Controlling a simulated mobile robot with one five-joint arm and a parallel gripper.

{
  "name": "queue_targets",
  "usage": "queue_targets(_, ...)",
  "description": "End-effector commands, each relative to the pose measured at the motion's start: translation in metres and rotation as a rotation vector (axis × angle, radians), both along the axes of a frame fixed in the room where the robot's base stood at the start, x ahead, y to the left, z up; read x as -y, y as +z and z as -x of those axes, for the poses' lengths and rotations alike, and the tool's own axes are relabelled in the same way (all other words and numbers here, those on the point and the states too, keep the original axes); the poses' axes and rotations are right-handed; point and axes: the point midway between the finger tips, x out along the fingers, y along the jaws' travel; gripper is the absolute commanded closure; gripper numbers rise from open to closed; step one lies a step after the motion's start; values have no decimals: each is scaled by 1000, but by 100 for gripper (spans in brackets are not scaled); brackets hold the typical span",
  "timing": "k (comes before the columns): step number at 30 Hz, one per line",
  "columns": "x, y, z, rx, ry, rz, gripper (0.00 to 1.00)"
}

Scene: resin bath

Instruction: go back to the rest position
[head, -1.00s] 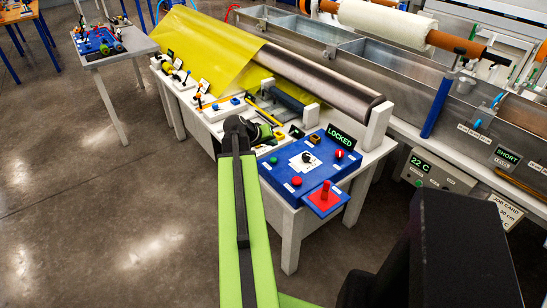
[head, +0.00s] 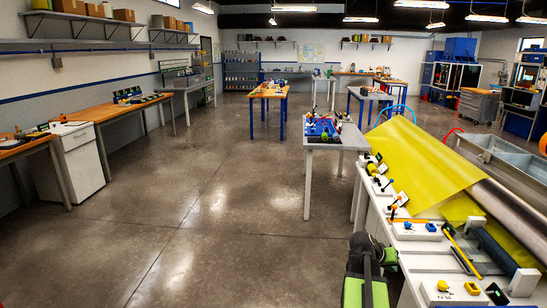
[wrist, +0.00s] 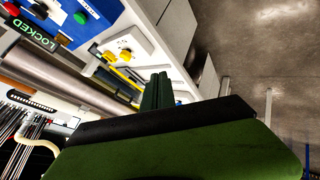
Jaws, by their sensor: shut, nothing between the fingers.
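My gripper (head: 370,246) shows at the lower right of the head view, at the end of my green arm, by the near edge of the white bench (head: 412,262). In the wrist view my gripper's dark green fingers (wrist: 158,92) are together, with nothing between them. They point toward the bench with the blue control box (wrist: 88,14) and the LOCKED sign (wrist: 34,34). My gripper holds nothing, and I cannot tell from these views whether it touches the bench.
The yellow sheet (head: 415,165) and steel roller (head: 510,205) lie along the bench on the right. A small grey table (head: 345,138) with a blue tray stands beyond it. Wooden benches (head: 100,112) line the left wall. The concrete floor (head: 200,220) between is clear.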

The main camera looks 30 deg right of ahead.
Motion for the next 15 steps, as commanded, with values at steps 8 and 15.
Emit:
queue_targets(8,-205,-12,-141,8,321,-148,100)
queue_targets(15,-411,-31,-174,-76,588,-370,100)
